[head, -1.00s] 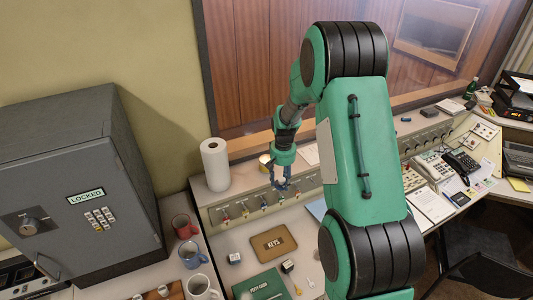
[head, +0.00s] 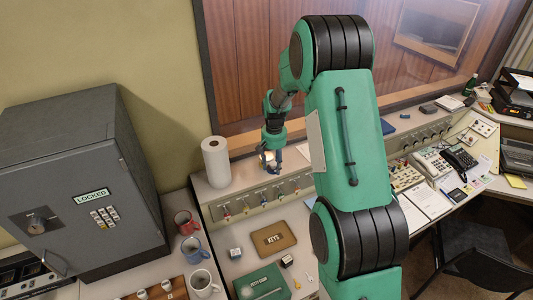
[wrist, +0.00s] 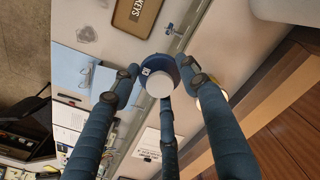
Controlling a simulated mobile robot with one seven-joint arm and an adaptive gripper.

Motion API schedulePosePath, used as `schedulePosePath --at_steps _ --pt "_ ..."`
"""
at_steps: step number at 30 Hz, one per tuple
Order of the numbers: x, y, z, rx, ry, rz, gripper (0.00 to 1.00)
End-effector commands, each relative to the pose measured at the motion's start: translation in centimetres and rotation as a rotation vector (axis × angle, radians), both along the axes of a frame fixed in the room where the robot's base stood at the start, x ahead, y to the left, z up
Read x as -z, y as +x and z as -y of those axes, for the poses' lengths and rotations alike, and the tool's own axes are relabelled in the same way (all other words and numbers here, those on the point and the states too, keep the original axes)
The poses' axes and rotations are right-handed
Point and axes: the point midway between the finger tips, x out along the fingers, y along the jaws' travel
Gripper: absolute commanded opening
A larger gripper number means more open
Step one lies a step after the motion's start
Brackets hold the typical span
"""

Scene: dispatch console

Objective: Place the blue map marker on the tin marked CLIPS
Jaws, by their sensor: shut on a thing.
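My gripper (wrist: 160,85) has three blue fingers and is shut on the blue map marker (wrist: 155,65). The marker shows a round blue part and a pale disc facing the wrist camera. In the head view my gripper (head: 271,160) is over the back ledge, right of the paper roll, and the marker is hard to make out. A pale yellowish round tin, partly hidden by a finger, shows in the wrist view (wrist: 213,97), beside the marker. No CLIPS lettering is readable on it. I cannot tell the height gap between marker and tin.
A white paper roll (head: 216,162) stands on the ledge close left of my gripper. A row of coloured switches (head: 262,196) runs below. The KEYS board (head: 273,238), mugs (head: 195,250) and grey safe (head: 80,185) are in front and left.

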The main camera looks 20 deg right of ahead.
Motion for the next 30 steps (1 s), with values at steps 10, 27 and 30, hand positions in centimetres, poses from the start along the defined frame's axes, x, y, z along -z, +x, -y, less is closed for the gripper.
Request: schedulePosePath --at_steps 10,27,30 --pt "0.3 4.1 1.0 0.000 0.000 0.000 0.18" --pt "1.0 11.1 2.8 0.000 0.000 0.000 0.18" --pt "1.1 12.2 3.1 0.000 0.000 0.000 0.18"
